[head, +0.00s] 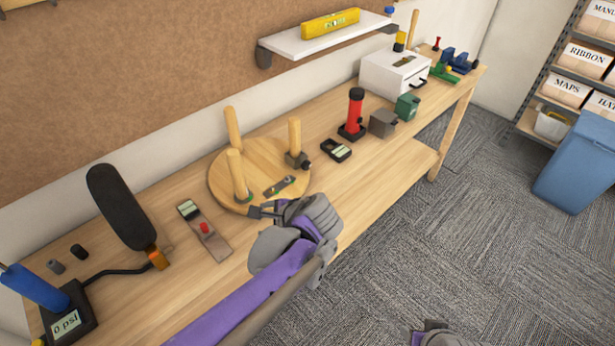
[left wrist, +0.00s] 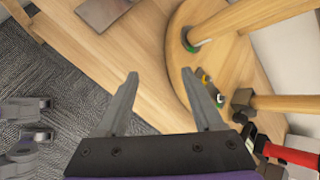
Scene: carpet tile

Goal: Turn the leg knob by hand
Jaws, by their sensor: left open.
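A round wooden top (head: 216,178) lies on the workbench with three wooden legs standing on it. The right leg (head: 295,134) has a dark grey bracket (head: 293,158) at its foot, with a small dark knob (head: 306,165) on its right side. The bracket also shows in the left wrist view (left wrist: 241,97), at the right. My left gripper (head: 259,210) is over the front edge of the round top, apart from the knob. In the left wrist view its fingers (left wrist: 160,73) are spread with nothing between them. My right gripper (head: 435,332) shows only partly at the bottom edge.
A small metal strip tool (head: 280,187) lies on the round top. A brown board with a red piece (head: 205,229) lies left of it, a black box (head: 336,150) right. A red cylinder (head: 355,108) stands farther right. A pump gauge (head: 68,322) stands front left.

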